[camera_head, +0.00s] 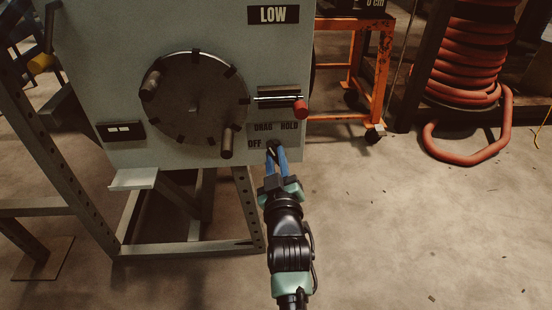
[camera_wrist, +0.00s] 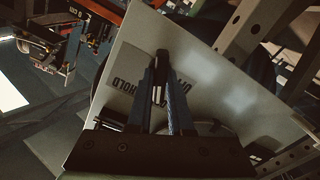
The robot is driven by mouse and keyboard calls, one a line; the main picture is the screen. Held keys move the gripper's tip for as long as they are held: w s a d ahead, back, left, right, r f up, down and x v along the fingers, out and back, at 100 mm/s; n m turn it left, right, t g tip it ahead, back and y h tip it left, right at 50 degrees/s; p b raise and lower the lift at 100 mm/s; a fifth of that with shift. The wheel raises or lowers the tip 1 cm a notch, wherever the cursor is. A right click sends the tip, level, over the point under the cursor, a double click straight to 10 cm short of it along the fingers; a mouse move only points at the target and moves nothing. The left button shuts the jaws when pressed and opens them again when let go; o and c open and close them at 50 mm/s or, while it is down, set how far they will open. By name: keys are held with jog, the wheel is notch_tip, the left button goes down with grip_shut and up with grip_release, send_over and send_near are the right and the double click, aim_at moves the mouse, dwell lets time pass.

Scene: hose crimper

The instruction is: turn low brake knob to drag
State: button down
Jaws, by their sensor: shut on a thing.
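The low brake knob (camera_head: 273,145) is a small dark knob at the lower right of the pale panel (camera_head: 215,40) marked LOW. The labels OFF, DRAG and HOLD are printed around it. My gripper (camera_head: 275,152) reaches up from below, its blue fingers shut on the knob. The fingers cover much of the knob, and I cannot tell which label it points to. In the wrist view, the knob (camera_wrist: 160,66) shows dark between the fingertips (camera_wrist: 160,90), with HOLD and part of the other labels beside it, upside down.
A large dark handwheel (camera_head: 195,97) with grips is left of the knob. A red-tipped lever (camera_head: 300,108) sits just above right. An orange cart (camera_head: 360,75) and a coiled orange hose (camera_head: 468,60) stand at right.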

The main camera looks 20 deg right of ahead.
jog(key=shift+n, duration=0.5)
jog(key=c, duration=0.8)
grip_release()
jog(key=shift+s, duration=0.1)
jog(key=p+v, duration=0.3)
jog(key=v, duration=0.9)
jog(key=shift+s+a, duration=0.1)
jog(key=shift+s, duration=0.3)
